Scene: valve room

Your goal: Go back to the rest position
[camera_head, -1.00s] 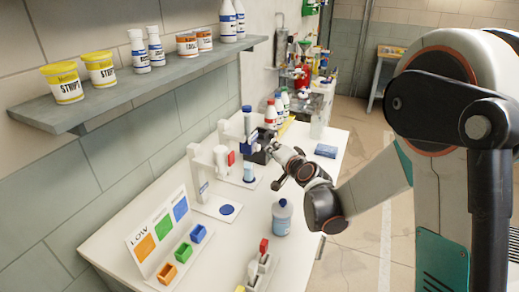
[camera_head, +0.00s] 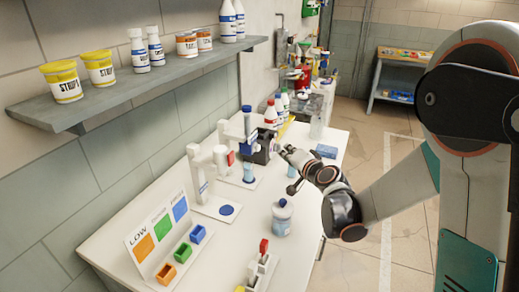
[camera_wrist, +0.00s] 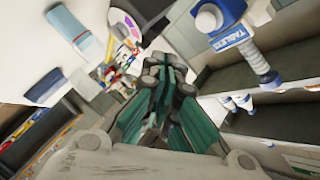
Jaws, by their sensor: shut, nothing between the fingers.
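My gripper (camera_head: 284,150) hangs over the white table (camera_head: 240,231), just right of a dark block on a white stand and apart from it. It is shut with nothing held. In the wrist view the closed dark green and grey fingers (camera_wrist: 163,72) point away from the camera. My arm reaches in from the right of the head view. A blue-capped tube (camera_head: 247,122) stands upright at the white stand (camera_head: 221,160), beside the dark block (camera_head: 264,146).
A clear blue bottle (camera_head: 282,218) stands near the table's front. Orange, green and blue bins (camera_head: 182,252) sit by a LOW colour chart (camera_head: 157,228). A shelf (camera_head: 150,80) with tubs and bottles juts from the left wall. Floor right of the table is open.

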